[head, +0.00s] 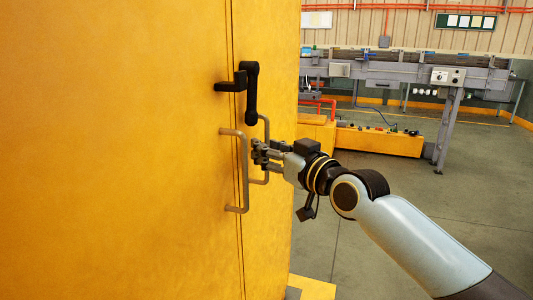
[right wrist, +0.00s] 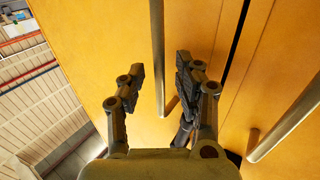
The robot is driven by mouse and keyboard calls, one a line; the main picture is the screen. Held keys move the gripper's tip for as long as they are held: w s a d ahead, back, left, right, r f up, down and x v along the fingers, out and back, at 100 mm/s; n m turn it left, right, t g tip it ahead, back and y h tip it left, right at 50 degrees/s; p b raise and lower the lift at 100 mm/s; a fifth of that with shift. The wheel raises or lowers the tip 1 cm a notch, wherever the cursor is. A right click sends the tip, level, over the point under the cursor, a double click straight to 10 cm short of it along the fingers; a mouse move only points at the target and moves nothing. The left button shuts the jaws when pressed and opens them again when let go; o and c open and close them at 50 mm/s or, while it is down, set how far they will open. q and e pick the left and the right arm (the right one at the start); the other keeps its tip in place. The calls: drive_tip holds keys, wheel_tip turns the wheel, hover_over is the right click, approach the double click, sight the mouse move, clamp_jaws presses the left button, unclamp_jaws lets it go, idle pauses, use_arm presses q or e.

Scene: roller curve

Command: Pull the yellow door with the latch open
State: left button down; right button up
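The yellow door (head: 267,220) with the latch is the narrower right panel, to the right of a dark vertical seam. It looks shut. The black latch (head: 251,95) hangs with its lever pointing down, and a black piece reaches left across the seam. Below it is the door's upright bar handle (head: 266,128), partly hidden by my right gripper (head: 262,153). In the right wrist view, the handle (right wrist: 157,55) runs between the two spread fingers of my right gripper (right wrist: 157,82). I cannot tell whether either finger touches it. My left gripper is not in view.
The wide left yellow panel (head: 110,150) carries another bar handle (head: 243,170), close left of my right gripper; it also shows in the right wrist view (right wrist: 290,120). A grey conveyor (head: 400,70) stands behind at the right. Open grey floor (head: 400,200) lies right of the door.

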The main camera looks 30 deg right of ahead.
drive_tip(key=shift+w+a, duration=0.1)
drive_tip(key=shift+w, duration=0.35)
drive_tip(key=shift+c, duration=0.3)
clamp_jaws()
